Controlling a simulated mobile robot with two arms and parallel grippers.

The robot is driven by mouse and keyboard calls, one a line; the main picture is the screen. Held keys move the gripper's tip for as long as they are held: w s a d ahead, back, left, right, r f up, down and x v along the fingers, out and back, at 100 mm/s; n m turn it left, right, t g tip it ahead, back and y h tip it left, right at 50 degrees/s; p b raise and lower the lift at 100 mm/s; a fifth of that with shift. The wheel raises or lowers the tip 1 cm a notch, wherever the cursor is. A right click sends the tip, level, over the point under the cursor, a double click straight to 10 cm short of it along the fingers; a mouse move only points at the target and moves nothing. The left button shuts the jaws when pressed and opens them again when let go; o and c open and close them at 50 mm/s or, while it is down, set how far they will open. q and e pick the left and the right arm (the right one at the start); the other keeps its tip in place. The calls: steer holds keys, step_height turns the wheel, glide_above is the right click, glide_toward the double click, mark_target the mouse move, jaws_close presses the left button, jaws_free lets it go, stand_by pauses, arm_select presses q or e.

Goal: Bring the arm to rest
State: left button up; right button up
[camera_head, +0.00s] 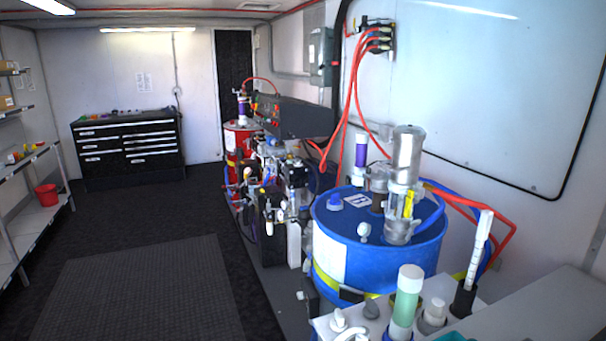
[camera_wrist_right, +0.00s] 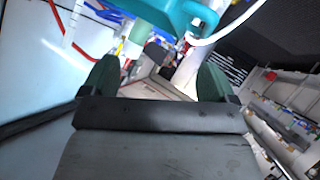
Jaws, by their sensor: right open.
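My right gripper (camera_wrist_right: 158,78) shows in the right wrist view with its two dark green fingers wide apart. No object is held between them. A teal object (camera_wrist_right: 185,18) with a white tube lies beyond the fingertips at the top of that view; I cannot tell what it is or how far away it is. Neither of my grippers shows in the head view. My left gripper is in neither view.
A blue drum (camera_head: 335,245) with a metal pump (camera_head: 407,155) stands right of centre. In front is a counter with a green-filled bottle (camera_head: 406,300). A red drum (camera_head: 238,140) and black tool chest (camera_head: 127,150) stand farther back. The floor mat (camera_head: 140,290) is clear.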

steer(key=s+a+f+m+g+y, duration=0.1)
steer(key=s+f+g, duration=0.35)
steer(key=s, duration=0.35)
steer(key=s+a+f+m+g+y, duration=0.1)
steer(key=s+f+g, duration=0.3)
steer(key=s, duration=0.5)
step_height(320, 180, down, 24)
steer(key=g, duration=0.2)
steer(key=s+d+f+g+b, duration=0.1)
steer(key=s+d+f, duration=0.2)
steer(key=s+f, duration=1.3)
step_height(320, 180, down, 2)
steer(key=shift+f+n, duration=0.15)
steer(key=shift+n, duration=0.15)
